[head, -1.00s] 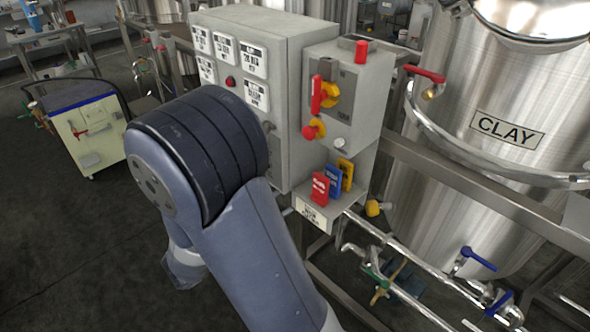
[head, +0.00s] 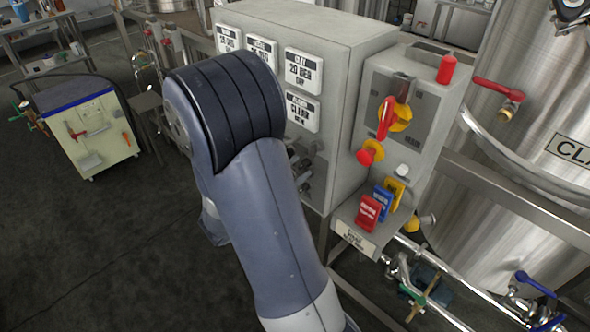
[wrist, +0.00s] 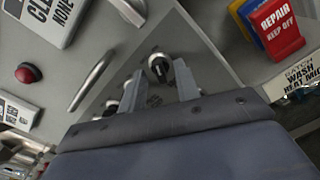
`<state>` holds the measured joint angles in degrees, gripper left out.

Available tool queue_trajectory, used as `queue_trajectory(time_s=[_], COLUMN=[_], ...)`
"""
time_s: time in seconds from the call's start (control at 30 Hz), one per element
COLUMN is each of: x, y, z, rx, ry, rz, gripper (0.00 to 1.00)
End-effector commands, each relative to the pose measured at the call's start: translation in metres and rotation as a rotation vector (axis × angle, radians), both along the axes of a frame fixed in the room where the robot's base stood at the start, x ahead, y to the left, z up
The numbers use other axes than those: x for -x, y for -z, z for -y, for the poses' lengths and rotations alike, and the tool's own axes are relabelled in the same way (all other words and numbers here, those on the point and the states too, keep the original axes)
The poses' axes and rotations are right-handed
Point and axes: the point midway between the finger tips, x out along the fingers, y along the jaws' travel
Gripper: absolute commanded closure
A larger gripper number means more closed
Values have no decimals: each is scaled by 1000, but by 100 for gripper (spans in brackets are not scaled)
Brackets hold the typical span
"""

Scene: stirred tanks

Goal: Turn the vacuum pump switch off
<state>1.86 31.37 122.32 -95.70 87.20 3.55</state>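The two grey fingers stand apart, with nothing visibly clamped. I cannot tell whether they touch the knob. I cannot read any label naming the vacuum pump. In the head view my gripper is hidden.
A metal handle (wrist: 90,86) and a red button (wrist: 28,73) are left of the fingers. At right are a red "REPAIR KEEP OFF" tag (wrist: 277,27) and a blue tag (wrist: 250,22). A red-and-yellow isolator (head: 393,117) sits on the side box. A steel tank (head: 520,130) stands right.

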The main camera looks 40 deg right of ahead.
Motion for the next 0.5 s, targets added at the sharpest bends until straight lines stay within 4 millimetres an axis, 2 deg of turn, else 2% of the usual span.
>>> queue_trajectory(time_s=[0.1, 0.5], x=[0, 0], y=[0, 0], z=[0, 0], rx=[0, 0], ry=[0, 0], rz=[0, 0], gripper=[69, 100])
